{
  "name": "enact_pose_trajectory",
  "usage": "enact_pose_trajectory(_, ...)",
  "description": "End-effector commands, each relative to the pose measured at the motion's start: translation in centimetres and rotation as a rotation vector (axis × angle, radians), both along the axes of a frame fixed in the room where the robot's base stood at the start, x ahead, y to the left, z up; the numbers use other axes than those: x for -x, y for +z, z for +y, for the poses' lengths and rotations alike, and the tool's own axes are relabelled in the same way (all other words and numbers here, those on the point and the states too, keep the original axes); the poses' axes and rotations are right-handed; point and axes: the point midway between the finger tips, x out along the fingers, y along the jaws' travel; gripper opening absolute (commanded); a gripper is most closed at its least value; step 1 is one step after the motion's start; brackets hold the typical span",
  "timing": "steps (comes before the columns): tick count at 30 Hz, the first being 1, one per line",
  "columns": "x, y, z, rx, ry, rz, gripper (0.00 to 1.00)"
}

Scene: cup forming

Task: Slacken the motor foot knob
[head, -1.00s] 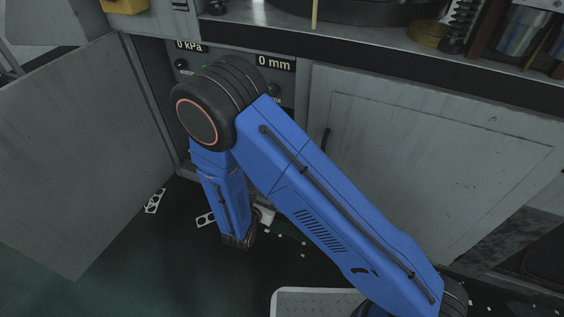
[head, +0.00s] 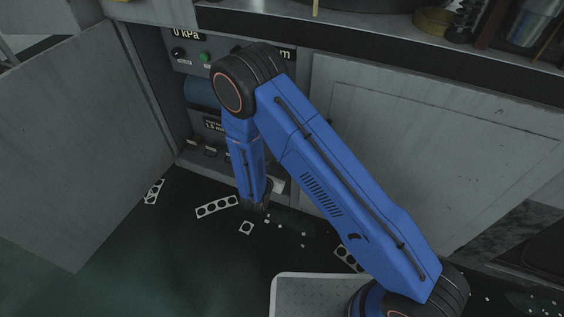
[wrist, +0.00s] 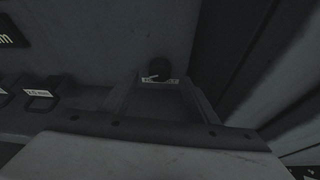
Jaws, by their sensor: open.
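In the wrist view, a small dark round knob (wrist: 157,70), which looks like the motor foot knob, shows ahead of my gripper (wrist: 160,79). The two fingers are apart, one on each side of the knob in the picture. A pale strip with dark marks crosses the knob's lower edge. The picture is too dark to tell whether the fingertips touch the knob. In the head view, a blue cylinder that looks like the motor (head: 201,93) sits inside the open cabinet. My arm hides the knob and most of my gripper there.
The cabinet door (head: 85,150) stands open at left, and a closed door (head: 430,150) is at right. Dark blocks, one labelled 2.5 mm (wrist: 40,93), sit left of my gripper. Punched strips (head: 217,207) and scraps litter the floor. A control panel (head: 190,50) is above.

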Motion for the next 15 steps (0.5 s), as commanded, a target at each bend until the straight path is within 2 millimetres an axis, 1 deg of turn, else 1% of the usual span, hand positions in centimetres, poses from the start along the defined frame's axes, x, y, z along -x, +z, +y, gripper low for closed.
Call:
enact_pose_trajectory(1,-0.8,-0.4,-0.4,0.000,-0.003,0.000,0.54)
enact_pose_trajectory(3,-1.8,-0.8,-0.6,0.000,-0.002,0.000,0.54)
enact_pose_trajectory(6,-3.0,-1.3,-1.0,0.000,-0.003,0.000,0.54)
enact_pose_trajectory(10,-4.0,-1.7,-1.2,0.001,-0.001,-0.001,0.54)
enact_pose_trajectory(15,-4.6,-2.0,-1.4,0.000,-0.001,0.000,0.54)
